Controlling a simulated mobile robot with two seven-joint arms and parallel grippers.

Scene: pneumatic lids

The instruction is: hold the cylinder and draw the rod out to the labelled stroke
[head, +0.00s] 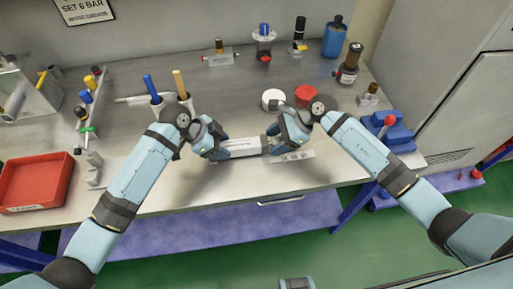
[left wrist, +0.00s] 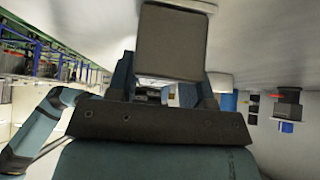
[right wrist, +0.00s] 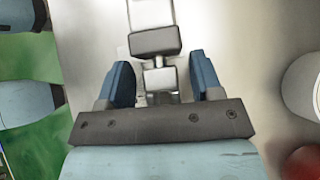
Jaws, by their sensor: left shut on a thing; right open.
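The cylinder (head: 245,146) lies along the bench front, with a pale body and dark end caps. My left gripper (head: 220,152) is shut on its left end; in the left wrist view a dark end cap (left wrist: 172,42) shows at the fingers. My right gripper (head: 279,147) is open around the rod end. In the right wrist view the short bright rod (right wrist: 159,80) sticks out of the dark cap (right wrist: 155,43) between the open fingers, with gaps on both sides. A pale marked strip (head: 294,156) lies on the bench at the right; its markings are unreadable.
A red tray (head: 33,183) stands at the left. Behind the arms are a cup with blue and yellow sticks (head: 158,103), a white round piece (head: 272,98) and a red bowl (head: 306,94). A blue block with a red knob (head: 393,133) stands at the right.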

